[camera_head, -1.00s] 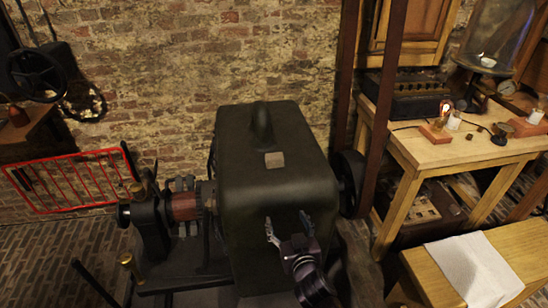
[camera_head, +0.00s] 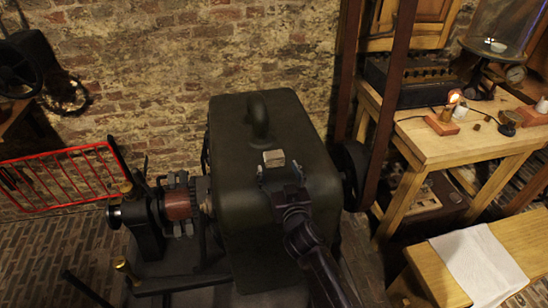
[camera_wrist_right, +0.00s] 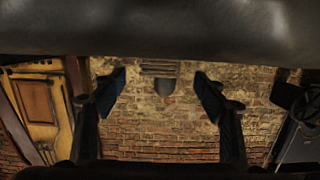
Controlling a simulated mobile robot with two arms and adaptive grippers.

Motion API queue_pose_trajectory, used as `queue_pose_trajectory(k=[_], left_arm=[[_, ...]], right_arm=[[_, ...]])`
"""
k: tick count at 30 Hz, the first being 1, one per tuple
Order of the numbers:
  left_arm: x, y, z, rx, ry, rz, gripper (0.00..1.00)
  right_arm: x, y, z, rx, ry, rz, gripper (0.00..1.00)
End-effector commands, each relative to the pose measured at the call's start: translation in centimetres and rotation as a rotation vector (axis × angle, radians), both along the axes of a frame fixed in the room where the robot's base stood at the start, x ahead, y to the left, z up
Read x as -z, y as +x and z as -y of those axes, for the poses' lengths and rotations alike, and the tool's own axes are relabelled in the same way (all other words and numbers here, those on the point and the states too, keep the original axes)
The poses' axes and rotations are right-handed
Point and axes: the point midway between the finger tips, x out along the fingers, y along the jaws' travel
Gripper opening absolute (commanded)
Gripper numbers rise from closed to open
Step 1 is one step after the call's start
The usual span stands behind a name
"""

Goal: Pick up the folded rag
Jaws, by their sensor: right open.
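The folded rag (camera_head: 273,158) is a small pale grey-beige square lying on top of the dark green machine housing (camera_head: 245,190), in front of its lifting eye (camera_head: 258,115). My right gripper (camera_head: 279,172) is at the near side of the rag, its two fingers spread at about the rag's left and right edges. I cannot tell whether they touch it. In the right wrist view the fingers (camera_wrist_right: 160,82) are apart with nothing held between them; I cannot make out the rag there. My left gripper is not in view.
A white cloth (camera_head: 478,262) lies on a low wooden bench (camera_head: 440,270) at right. A wooden table (camera_head: 440,150) bears a lit candle and instruments. A dark belt (camera_head: 388,130) runs beside the housing. A red railing (camera_head: 60,180) stands left, before a brick wall.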

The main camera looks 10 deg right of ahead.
Motion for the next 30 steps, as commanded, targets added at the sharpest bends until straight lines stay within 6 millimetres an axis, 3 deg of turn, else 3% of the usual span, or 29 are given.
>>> queue_pose_trajectory(k=[5,9,14,19,30], left_arm=[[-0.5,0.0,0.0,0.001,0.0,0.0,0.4],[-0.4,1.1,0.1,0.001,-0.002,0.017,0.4],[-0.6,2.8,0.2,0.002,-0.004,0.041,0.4],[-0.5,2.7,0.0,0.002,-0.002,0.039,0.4],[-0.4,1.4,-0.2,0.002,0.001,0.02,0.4]], right_arm=[[0.2,2.5,0.2,0.0,-0.002,0.0,0.66],[0.5,3.9,0.2,0.001,-0.001,0.0,0.66],[0.7,4.4,0.2,0.0,-0.001,0.0,0.66],[0.7,4.3,0.2,0.0,-0.001,0.0,0.64],[0.7,4.3,0.1,0.0,-0.001,0.0,0.24]])
